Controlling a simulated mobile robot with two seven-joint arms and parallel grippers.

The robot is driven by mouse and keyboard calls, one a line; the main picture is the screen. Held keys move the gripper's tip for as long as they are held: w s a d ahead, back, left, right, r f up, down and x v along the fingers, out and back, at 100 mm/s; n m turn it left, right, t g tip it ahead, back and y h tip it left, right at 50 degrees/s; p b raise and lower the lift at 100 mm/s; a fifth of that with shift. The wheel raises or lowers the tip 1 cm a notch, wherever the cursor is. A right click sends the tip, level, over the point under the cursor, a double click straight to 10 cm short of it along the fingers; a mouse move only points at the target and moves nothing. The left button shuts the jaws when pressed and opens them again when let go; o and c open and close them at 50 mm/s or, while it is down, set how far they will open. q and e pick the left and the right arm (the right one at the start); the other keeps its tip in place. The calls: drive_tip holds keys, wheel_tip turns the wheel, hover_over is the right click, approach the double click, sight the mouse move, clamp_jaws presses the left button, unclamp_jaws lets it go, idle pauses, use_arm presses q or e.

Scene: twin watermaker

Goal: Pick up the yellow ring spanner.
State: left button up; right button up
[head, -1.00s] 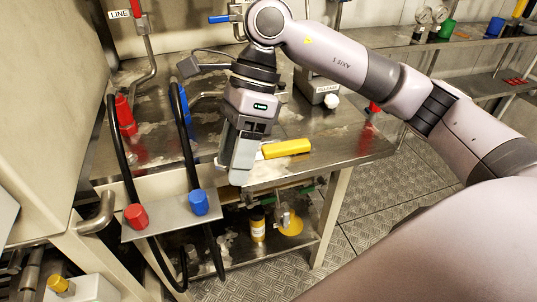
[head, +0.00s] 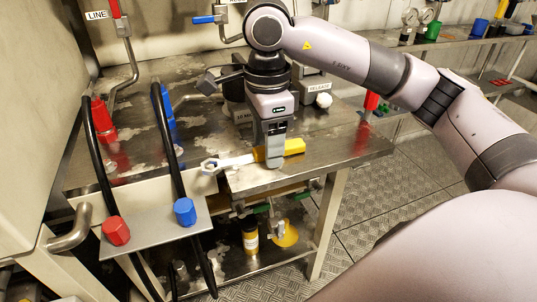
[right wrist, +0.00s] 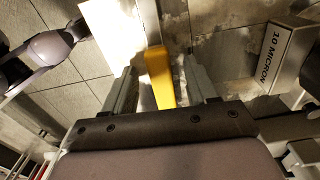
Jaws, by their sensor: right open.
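The yellow ring spanner (head: 293,147) lies on the metal bench near its front edge. Its yellow handle is to the right and its pale shaft and ring end point left. My right gripper (head: 274,160) points down over the handle and hides part of it. In the right wrist view the yellow handle (right wrist: 160,77) shows between the two open fingers (right wrist: 160,88), with gaps on both sides. I cannot tell whether the fingers touch the bench. My left gripper is not in view.
A grey block marked 10 MICRON (right wrist: 284,55) stands beside the gripper in the right wrist view.

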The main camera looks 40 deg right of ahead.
clamp_jaws()
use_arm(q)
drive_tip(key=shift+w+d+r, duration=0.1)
use_arm(e)
drive_tip(key=shift+r, duration=0.65)
wheel_tip(320, 180, up, 5)
drive_tip(key=shift+r+p, duration=0.2)
drive_tip(key=shift+p, duration=0.75)
use_arm(q)
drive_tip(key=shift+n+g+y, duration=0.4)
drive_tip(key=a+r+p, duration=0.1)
drive_tip(key=p, duration=0.1)
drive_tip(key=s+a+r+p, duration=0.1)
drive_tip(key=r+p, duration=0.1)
drive_tip(key=p, duration=0.1)
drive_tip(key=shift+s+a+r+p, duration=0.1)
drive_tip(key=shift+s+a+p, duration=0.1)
drive_tip(key=shift+p, duration=0.1)
use_arm(e)
wheel_tip(320, 180, up, 13)
drive_tip(key=shift+r, duration=0.15)
